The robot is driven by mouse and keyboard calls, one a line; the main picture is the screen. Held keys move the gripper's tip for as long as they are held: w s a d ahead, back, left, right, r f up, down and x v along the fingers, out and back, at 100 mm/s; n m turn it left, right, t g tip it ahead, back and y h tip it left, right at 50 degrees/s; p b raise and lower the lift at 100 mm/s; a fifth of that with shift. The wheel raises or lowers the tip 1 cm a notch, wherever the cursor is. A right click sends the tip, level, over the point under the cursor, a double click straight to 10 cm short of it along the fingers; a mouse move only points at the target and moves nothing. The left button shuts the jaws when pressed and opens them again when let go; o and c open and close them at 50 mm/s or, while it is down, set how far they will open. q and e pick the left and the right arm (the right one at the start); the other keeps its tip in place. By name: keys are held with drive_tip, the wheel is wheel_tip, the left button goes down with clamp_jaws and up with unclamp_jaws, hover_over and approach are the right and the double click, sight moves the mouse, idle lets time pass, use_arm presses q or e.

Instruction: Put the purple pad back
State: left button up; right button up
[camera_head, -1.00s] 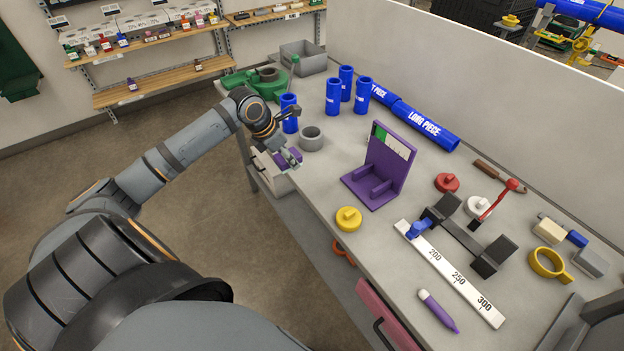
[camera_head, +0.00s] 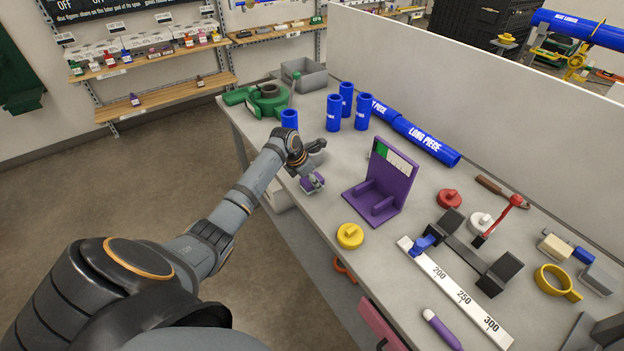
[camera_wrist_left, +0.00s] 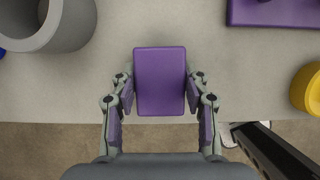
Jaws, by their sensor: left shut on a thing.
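The purple pad (camera_wrist_left: 160,82) is a small purple block between the two fingers of my left gripper (camera_wrist_left: 160,95), which is shut on it. In the head view my left gripper (camera_head: 313,184) holds the pad near the table's left edge, left of the purple stand. The purple stand (camera_head: 390,180) is an L-shaped holder with an upright back, a white and green label, and low ribs on its base. A corner of its base (camera_wrist_left: 275,12) shows at the top right of the left wrist view. My right gripper is in neither view.
A grey ring (camera_wrist_left: 55,25) stands left of the pad. A yellow knobbed cap (camera_head: 350,236) sits in front of the stand. Blue pipes (camera_head: 334,113) and a green device (camera_head: 268,100) stand farther back. A white ruler (camera_head: 455,290) lies at the front right. Bare table separates gripper and stand.

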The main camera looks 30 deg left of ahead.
use_arm(q)
drive_tip(key=shift+f, duration=0.2)
drive_tip(key=o, duration=1)
drive_tip(key=shift+f, duration=0.1)
drive_tip(key=v, duration=1.2)
drive_tip(key=shift+b, duration=0.4)
